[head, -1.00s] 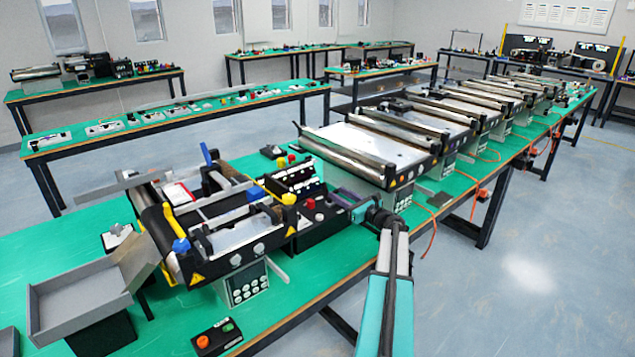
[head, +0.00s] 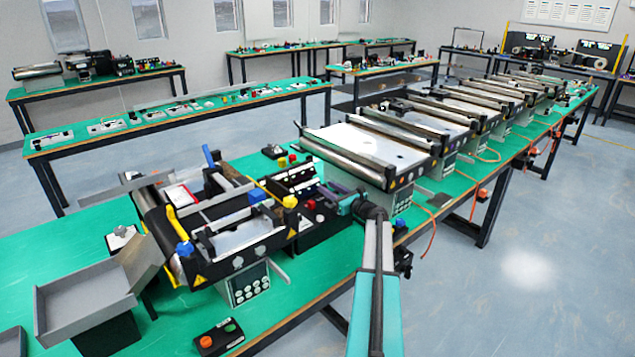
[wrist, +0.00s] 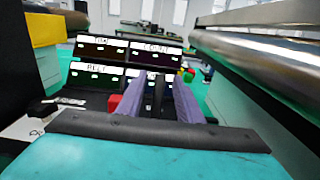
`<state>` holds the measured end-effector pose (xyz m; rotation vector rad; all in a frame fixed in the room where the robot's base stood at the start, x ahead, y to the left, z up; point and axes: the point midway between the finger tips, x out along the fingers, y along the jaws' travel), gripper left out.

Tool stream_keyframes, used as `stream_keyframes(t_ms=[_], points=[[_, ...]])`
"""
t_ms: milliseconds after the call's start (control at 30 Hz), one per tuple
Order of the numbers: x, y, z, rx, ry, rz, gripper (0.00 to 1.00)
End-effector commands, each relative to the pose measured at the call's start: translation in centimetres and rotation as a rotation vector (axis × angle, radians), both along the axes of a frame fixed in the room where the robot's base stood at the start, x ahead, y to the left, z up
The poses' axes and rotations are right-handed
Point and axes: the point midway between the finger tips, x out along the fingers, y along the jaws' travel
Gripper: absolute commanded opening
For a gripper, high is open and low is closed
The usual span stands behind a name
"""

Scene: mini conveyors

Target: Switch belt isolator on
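The isolator panel (head: 293,181) is a black bank of labelled boxes behind the small conveyor. In the wrist view, the box labelled BELT (wrist: 95,80) is at the lower left of the bank, and the box at lower right is largely hidden by my fingers. My gripper (head: 338,196) is beside the bank on its right. In the wrist view my gripper's two purple-grey fingers (wrist: 157,88) point at the bank with a gap between them. A dark upright part shows in the gap; I cannot tell whether they touch it. A red knob (wrist: 113,103) is just left of the left finger.
A grey tray (head: 85,308) and a button box (head: 218,337) are near the front.

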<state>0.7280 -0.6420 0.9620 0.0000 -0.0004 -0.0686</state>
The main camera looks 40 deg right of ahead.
Motion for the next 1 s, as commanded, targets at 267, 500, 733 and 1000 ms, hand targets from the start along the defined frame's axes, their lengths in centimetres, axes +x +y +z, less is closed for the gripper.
stream_keyframes(t_ms=[267,500,733,1000], points=[[3.5,-0.4,0.2,0.0,0.0,0.001,0.33],[5.6,-0.6,0.1,0.0,0.0,-0.001,0.33],[6.2,-0.5,0.0,0.0,0.0,-0.002,0.33],[6.2,-0.6,0.0,0.0,0.0,-0.002,0.29]])
